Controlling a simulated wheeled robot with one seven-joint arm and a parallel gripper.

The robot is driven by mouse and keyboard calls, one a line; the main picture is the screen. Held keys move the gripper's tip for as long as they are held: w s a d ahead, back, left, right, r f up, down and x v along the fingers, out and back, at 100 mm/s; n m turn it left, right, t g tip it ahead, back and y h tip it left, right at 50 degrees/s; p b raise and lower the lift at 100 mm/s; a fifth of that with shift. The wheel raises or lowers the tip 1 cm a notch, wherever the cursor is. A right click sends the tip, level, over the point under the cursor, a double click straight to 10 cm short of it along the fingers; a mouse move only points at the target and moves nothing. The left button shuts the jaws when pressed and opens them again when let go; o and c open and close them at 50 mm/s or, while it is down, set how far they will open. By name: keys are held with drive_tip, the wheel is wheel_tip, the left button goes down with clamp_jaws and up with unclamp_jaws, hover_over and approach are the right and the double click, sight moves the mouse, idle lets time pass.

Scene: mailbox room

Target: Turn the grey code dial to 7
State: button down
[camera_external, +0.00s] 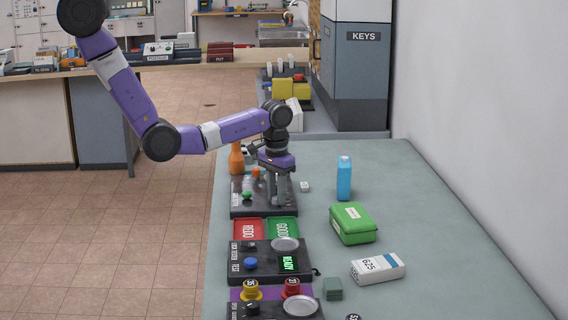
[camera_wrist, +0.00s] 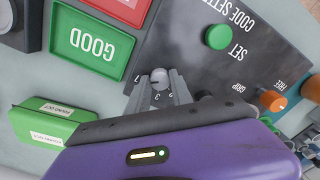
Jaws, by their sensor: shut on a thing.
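The grey code dial (camera_wrist: 160,82) shows in the wrist view between my gripper's fingertips, on the dark code setter panel (camera_wrist: 185,50). Small numerals stand around the dial, a 3 and a 9 among them; which number it points to I cannot tell. My gripper (camera_wrist: 160,88) is shut on the dial. In the external view my gripper (camera_external: 281,198) reaches down to the panel (camera_external: 250,210) and hides the dial. A green SET button (camera_wrist: 218,37) and an orange knob (camera_wrist: 272,101) sit on the same panel.
Red REDO (camera_external: 250,230) and green GOOD (camera_external: 282,231) trays lie beside the panel. A green box (camera_external: 353,223), a blue bottle (camera_external: 344,178) and a white 625 box (camera_external: 377,267) stand to the right. An orange bottle (camera_external: 236,158) stands behind. The table's right side is mostly free.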

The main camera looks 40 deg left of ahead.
drive_tip(key=c, duration=1.1)
unclamp_jaws()
drive_tip(key=shift+r, duration=0.15)
wheel_tip(320, 180, up, 8)
drive_tip(key=shift+f+b, duration=0.2)
drive_tip(key=shift+b, duration=0.4)
